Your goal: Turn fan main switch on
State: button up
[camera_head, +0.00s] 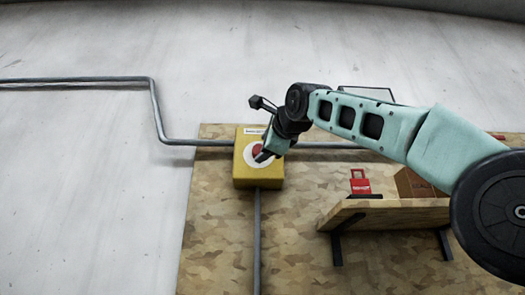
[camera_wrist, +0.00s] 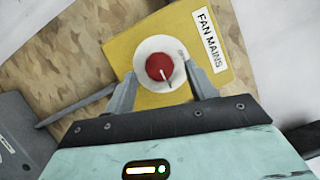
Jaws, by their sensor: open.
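The fan main switch is a yellow box (camera_head: 243,177) on the wooden board, left of centre in the head view. In the wrist view the yellow box (camera_wrist: 125,50) carries a white label (camera_wrist: 209,38) reading "FAN MAINS". Its red round knob (camera_wrist: 159,67) sits on a white disc and has a pale pointer line directed down and slightly right. My gripper (camera_wrist: 162,85) is open, with one finger on each side of the knob. I cannot tell whether the fingers touch it. In the head view my gripper (camera_head: 264,152) partly covers the knob and disc.
A grey pipe (camera_head: 155,110) runs along the wall to the box, and another (camera_head: 257,235) runs down from it. At right, a wooden shelf (camera_head: 400,217) on dark brackets holds a red item (camera_head: 360,185) and a brown box (camera_head: 415,184). Bare wall lies left.

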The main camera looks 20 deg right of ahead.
jog(key=s+d+f+b, duration=0.1)
jog(key=s+b, duration=0.4)
jog(key=s, duration=1)
jog(key=shift+s+f, duration=0.25)
